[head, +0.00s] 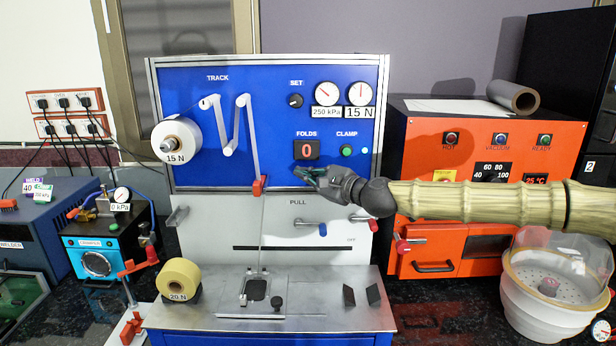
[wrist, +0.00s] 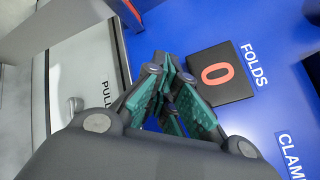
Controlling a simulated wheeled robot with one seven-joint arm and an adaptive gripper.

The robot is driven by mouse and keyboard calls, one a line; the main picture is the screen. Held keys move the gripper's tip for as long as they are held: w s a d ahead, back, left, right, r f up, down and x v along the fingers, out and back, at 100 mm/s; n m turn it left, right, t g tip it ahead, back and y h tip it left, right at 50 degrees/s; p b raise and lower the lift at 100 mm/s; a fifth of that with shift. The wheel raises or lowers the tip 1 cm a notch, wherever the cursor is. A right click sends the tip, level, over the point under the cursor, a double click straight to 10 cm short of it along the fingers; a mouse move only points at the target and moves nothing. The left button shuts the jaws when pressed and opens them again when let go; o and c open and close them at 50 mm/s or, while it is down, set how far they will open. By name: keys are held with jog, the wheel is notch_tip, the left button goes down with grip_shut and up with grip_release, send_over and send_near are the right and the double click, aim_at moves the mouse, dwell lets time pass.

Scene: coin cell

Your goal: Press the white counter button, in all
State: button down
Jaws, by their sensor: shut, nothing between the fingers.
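The FOLDS counter (head: 306,150) is a dark box with a red 0 on the blue panel (head: 190,90). In the wrist view the counter (wrist: 235,88) is just right of my fingertips. My gripper (head: 299,171) is shut and empty, its green-padded fingers together close below the counter. In the wrist view my gripper (wrist: 163,62) points at the blue panel near its lower edge. I cannot make out a white counter button; the fingers cover the area under the display. I cannot tell whether the tips touch the panel.
The green CLAMP button (head: 347,150) is right of the counter, above my wrist. A red piece (head: 259,186) hangs on the white strip to the left. A lever with a blue end (head: 323,229) sits below. An orange machine (head: 425,150) stands to the right.

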jog(key=shift+s, duration=0.95)
jog(key=shift+s+b, duration=0.55)
jog(key=shift+s, duration=1.95)
